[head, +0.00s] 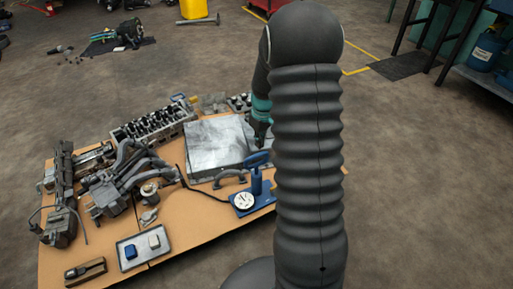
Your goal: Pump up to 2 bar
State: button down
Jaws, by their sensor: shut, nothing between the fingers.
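A blue hand pump (255,186) stands on the wooden board, with its handle (258,159) at the top. Its round white gauge (244,201) faces up at the pump's left; the reading is too small to tell. A dark hose runs from the pump to the left towards the engine parts. My gripper (259,143) is shut and empty, just above and behind the pump handle in the picture. I cannot tell whether it touches the handle. My dark ribbed arm hides the area right of the pump.
A grey metal plate (213,146) lies behind the pump, with a curved grey handle (230,177) in front. A cylinder head (154,128) and manifold parts (125,181) fill the left. A tray (145,248) holds a blue and a pale block. The board's front middle is clear.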

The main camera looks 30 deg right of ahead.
aim_at(258, 156)
jog(key=shift+w+d+f+t, duration=0.1)
jog(key=shift+w+f+t, duration=0.1)
jog(key=shift+w, duration=0.15)
jog(key=shift+w+d+f+t, duration=0.1)
jog(key=shift+w+t, duration=0.1)
jog(key=shift+w, duration=0.1)
jog(key=shift+w+f+b, duration=0.2)
jog(key=shift+f+b, duration=0.6)
jog(key=shift+f, duration=0.9)
jog(key=shift+w+f+b, duration=0.15)
jog(key=shift+f+b, duration=0.6)
jog(key=shift+f, duration=1.05)
